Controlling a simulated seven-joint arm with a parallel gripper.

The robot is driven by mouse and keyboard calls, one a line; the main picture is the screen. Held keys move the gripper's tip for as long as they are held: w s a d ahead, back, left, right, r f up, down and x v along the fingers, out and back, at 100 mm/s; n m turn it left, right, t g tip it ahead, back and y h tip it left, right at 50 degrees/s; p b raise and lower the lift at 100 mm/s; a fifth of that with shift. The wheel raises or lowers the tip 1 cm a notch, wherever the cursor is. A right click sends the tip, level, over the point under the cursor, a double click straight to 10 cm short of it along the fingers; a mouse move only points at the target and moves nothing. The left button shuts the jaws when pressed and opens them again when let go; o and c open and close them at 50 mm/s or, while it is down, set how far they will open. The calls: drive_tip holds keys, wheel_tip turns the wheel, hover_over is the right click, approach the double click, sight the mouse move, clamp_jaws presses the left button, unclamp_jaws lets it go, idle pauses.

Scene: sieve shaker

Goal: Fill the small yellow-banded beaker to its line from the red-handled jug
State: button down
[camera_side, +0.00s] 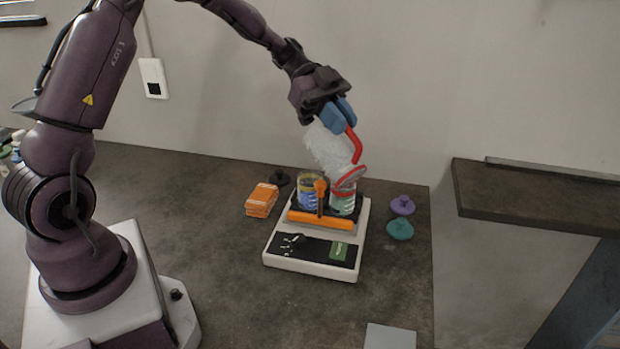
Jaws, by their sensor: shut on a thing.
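The red-handled jug (328,148) is clear and whitish, and hangs steeply tilted above the shaker. My gripper (340,113), with blue fingers, is shut on its red handle (355,148). The jug's red-rimmed lower end (350,177) is low over the right beaker in this view. The yellow-banded beaker (306,190), with blue inside or on its side, stands upright at the left of the shaker top. The right beaker (343,202) has a red band and green lower part. I cannot make out a stream, the fill line or the liquid level.
The white sieve shaker (277,254) has an orange clamp bar (318,219) in front of the beakers. Orange packets (261,200) and a black knob (279,177) lie left. Purple (402,205) and teal (399,230) lids lie right. The front table is largely clear.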

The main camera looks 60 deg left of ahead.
sight(356, 137)
drive_tip(key=shift+s+a+f+h, duration=0.1)
drive_tip(key=shift+a+h, duration=0.45)
drive_tip(key=shift+h, duration=0.15)
idle(3.0)
drive_tip(key=d+y, duration=0.1)
drive_tip(key=d+r+y, duration=0.1)
drive_tip(key=d+y, duration=0.1)
drive_tip(key=shift+w+d+y, duration=0.15)
drive_tip(key=shift+w+y, duration=0.05)
drive_tip(key=shift+y, duration=0.1)
drive_tip(key=shift+w+d+r+g+y, duration=0.1)
drive_tip(key=shift+d+g+y, duration=0.2)
drive_tip(key=shift+y, duration=0.4)
drive_tip(key=shift+a, duration=0.1)
drive_tip(key=shift+d+r+y, duration=0.2)
drive_tip(key=shift+d+y, duration=0.4)
drive_tip(key=shift+d, duration=0.05)
drive_tip(key=w+d+f+g+y, duration=0.1)
drive_tip(key=d+f+y, duration=0.55)
drive_tip(key=f, duration=0.25)
drive_tip(key=w+n, duration=0.1)
drive_tip(key=w+a+r+n, duration=0.1)
drive_tip(key=w, duration=0.1)
drive_tip(key=w+n, duration=0.1)
drive_tip(key=shift+w+a+r+y, duration=0.15)
drive_tip(key=shift+w+r+y, duration=0.15)
drive_tip(key=shift+w+y, duration=0.1)
